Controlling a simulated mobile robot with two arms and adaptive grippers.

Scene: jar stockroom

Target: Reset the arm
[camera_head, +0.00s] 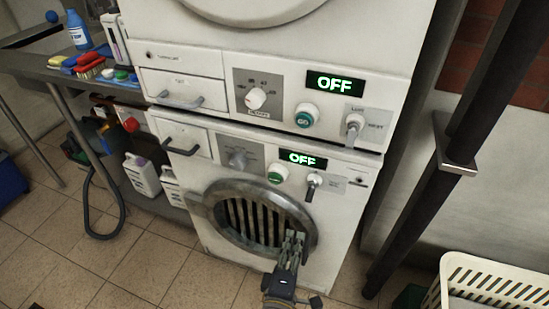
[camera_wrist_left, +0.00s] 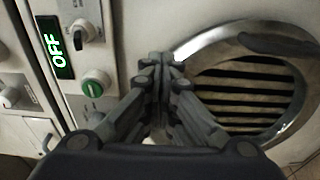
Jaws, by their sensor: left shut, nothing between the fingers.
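My left gripper (camera_head: 295,243) is shut and empty in front of the lower machine, over the right part of its round door (camera_head: 212,205). The door has a metal rim and dark slats behind it. In the left wrist view the shut fingers (camera_wrist_left: 165,62) point at the white front panel beside the door rim (camera_wrist_left: 190,42). Whether they touch it I cannot tell. The lower machine's display (camera_head: 303,159) reads OFF, with a green button (camera_head: 275,174) and a small lever (camera_head: 313,186) below it. My right gripper is not in view.
An upper machine (camera_head: 290,60) is stacked on the lower one, its display (camera_head: 335,84) also OFF. A metal table (camera_head: 40,62) with bottles and brushes stands at left, white jugs (camera_head: 142,174) beneath. A cream basket (camera_head: 490,285) is at lower right. Tiled floor (camera_head: 130,265) is clear front left.

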